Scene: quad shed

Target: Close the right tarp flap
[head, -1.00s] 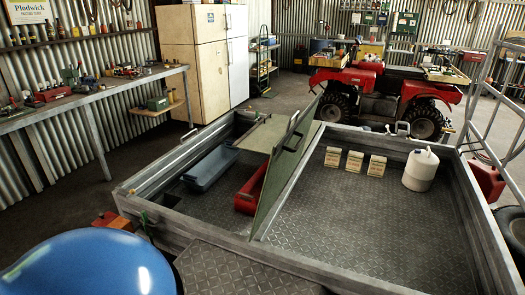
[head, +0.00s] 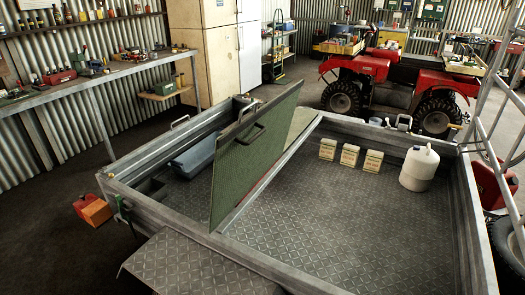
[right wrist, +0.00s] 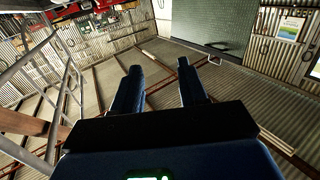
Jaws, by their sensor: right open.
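The tarp flap is a green panel (head: 250,160) with a dark handle (head: 250,133) on its face. It stands steeply tilted along the middle divider (head: 262,190) of the trailer bed, its lower edge at the divider. A green panel that looks like the flap also shows in the right wrist view (right wrist: 208,25), with what looks like a handle at its lower edge. My right gripper (right wrist: 160,80) shows only in the right wrist view. Its dark blue fingers are apart with nothing between them, and they do not touch the panel. My left gripper is not in view.
A blue tray (head: 200,155) lies left of the flap. Several cartons (head: 350,155) and a white jug (head: 419,169) stand in the right part of the bed, which is otherwise clear. A metal rack (head: 492,130) rises at right. A red quad (head: 360,75) stands behind.

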